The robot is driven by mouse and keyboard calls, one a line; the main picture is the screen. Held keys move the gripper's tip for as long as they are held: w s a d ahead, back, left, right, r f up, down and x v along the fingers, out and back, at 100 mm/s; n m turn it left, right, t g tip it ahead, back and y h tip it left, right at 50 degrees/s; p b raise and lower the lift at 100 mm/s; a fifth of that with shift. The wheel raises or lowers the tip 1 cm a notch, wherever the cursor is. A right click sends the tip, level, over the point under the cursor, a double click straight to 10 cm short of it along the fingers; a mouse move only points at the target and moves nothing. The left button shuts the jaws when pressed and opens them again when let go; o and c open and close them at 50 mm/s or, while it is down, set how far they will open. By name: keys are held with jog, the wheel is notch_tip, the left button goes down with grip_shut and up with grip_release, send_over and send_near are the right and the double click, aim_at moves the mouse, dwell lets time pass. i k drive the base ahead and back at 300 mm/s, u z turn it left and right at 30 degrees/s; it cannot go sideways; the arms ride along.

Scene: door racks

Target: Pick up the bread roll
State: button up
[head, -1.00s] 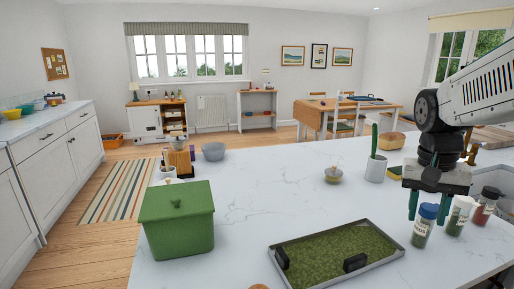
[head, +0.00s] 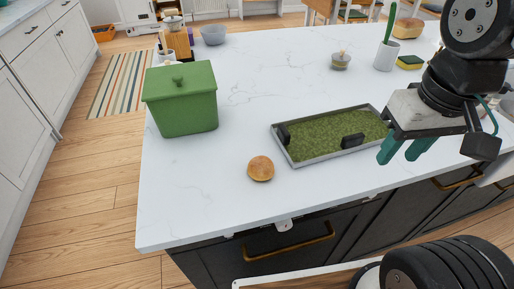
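The bread roll (head: 261,168) is small, round and golden brown. It lies on the white marbled island top (head: 205,190), near the front edge, with clear surface around it. My gripper (head: 402,152) hangs at the right, over the front right of the island, to the right of the roll and well apart from it. Its two green fingers point down and to the left with a gap between them, and nothing shows between them.
A green lidded bin (head: 182,100) stands to the left behind the roll. A shallow grey tray (head: 328,155) with a green lining and two dark blocks lies to its right. A grey bowl (head: 213,34), a small jar (head: 340,61) and a white pot (head: 386,55) stand farther back.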

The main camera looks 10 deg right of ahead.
aim_at(261, 168)
jog(key=z, duration=1.7)
jog(key=k, duration=1.35)
jog(key=u, duration=1.9)
